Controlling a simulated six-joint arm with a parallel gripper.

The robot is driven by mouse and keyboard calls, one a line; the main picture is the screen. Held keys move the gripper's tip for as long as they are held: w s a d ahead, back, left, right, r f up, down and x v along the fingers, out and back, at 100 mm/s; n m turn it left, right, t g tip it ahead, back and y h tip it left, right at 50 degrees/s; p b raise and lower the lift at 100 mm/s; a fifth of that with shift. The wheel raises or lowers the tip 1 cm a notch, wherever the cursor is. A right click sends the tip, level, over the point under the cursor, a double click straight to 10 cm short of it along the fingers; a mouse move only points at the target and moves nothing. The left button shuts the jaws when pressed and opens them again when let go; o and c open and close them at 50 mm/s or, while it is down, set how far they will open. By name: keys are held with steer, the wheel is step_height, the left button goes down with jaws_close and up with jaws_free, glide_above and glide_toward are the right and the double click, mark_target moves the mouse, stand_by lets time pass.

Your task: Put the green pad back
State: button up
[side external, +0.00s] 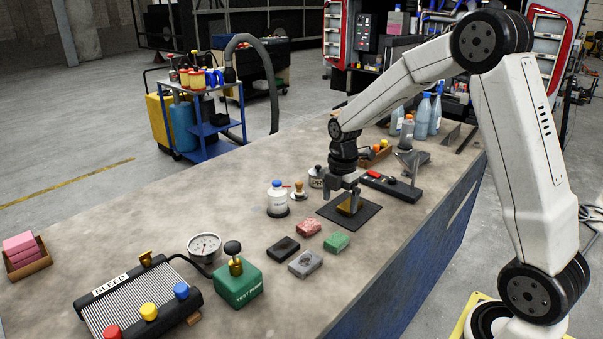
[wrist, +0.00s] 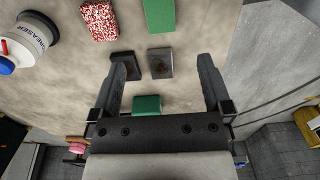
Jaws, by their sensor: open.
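A small green pad (side external: 337,242) lies on the bench beside the red speckled pad (side external: 308,228); it also shows in the wrist view (wrist: 159,15), cut by the top edge. A black pad (side external: 284,250) and a grey pad (side external: 306,264) lie in front of these; the grey one has a dark spot in the wrist view (wrist: 159,63). My gripper (side external: 349,197) is low over a black mat (side external: 370,214), back and right of the pads.
A white degreaser bottle (side external: 277,199) and a small jar (side external: 317,177) stand left of my gripper. A black device with a red part (side external: 390,186) is behind. The green test pump (side external: 238,286), gauge (side external: 204,247) and bleed tray (side external: 140,305) occupy the front left.

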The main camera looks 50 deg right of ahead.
stand_by(0.4)
steer(key=s+a+f+m+t, duration=0.1)
steer(key=s+a+m+t, duration=0.1)
steer(key=s+a+m, duration=1)
steer(key=s+m, duration=0.1)
steer(key=m, duration=0.5)
steer(key=shift+s+f+t, duration=0.2)
steer(key=shift+f+t, duration=0.1)
steer(key=shift+f, duration=0.1)
